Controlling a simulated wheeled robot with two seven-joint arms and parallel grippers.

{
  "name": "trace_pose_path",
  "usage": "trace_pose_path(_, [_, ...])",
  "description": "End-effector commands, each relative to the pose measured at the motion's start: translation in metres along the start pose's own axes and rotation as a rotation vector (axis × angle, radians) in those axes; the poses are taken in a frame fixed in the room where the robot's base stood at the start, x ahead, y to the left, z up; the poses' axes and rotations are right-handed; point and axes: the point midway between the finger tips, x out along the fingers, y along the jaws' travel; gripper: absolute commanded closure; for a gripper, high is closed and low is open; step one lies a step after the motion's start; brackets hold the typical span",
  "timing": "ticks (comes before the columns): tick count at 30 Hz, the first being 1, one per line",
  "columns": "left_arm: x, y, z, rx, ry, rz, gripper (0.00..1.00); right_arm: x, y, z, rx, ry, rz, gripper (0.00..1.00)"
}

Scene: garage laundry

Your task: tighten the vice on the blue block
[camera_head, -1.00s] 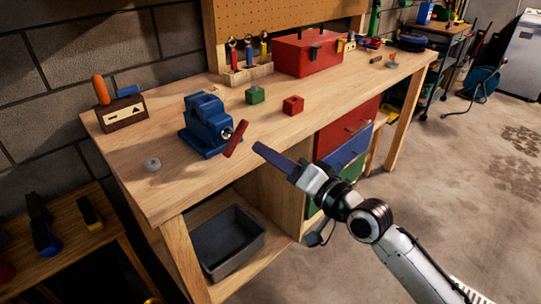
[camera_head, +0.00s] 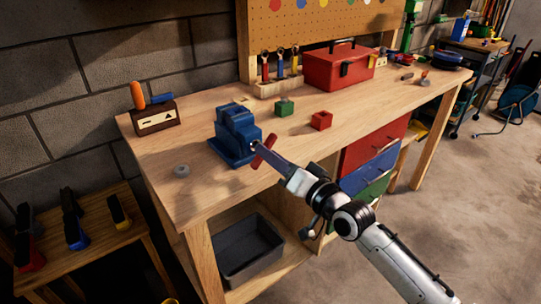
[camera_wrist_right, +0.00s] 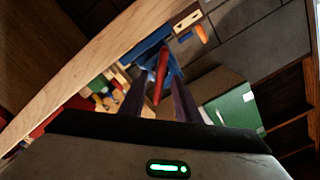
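The blue vice (camera_head: 238,137) stands on the workbench near its front left edge. Its red handle bar (camera_head: 265,151) is tilted on the front of the vice. I cannot tell a blue block apart from the blue vice body and jaws. My right gripper (camera_head: 260,152) is at the handle, its fingers pointing toward the vice. In the right wrist view, the red handle (camera_wrist_right: 161,72) lies between the tips of the two dark fingers, with gaps beside it. The gripper is open around the handle. My left gripper is not in view.
On the bench (camera_head: 210,190) are a green block (camera_head: 284,108), a red block (camera_head: 321,121), a grey round piece (camera_head: 182,170), a wooden box (camera_head: 156,119) and a red toolbox (camera_head: 338,68). A grey bin (camera_head: 248,248) sits below. The front bench top is mostly clear.

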Motion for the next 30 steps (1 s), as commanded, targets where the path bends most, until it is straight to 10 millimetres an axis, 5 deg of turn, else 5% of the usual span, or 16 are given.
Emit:
trace_pose_path(11, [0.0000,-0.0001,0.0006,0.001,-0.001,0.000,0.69,0.0078,-0.0001,0.0000,0.000,0.000,0.000,0.70])
trace_pose_path(16, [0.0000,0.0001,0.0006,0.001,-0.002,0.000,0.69,0.0076,0.0000,0.0000,0.001,0.000,0.000,0.97])
trace_pose_path(21, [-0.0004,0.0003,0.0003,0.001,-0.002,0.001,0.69,0.0075,-0.0001,-0.0002,0.012,0.000,0.001,1.00])
trace_pose_path(30, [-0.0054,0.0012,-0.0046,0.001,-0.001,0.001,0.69,0.0074,0.0002,0.0005,0.432,-0.001,0.001,1.00])
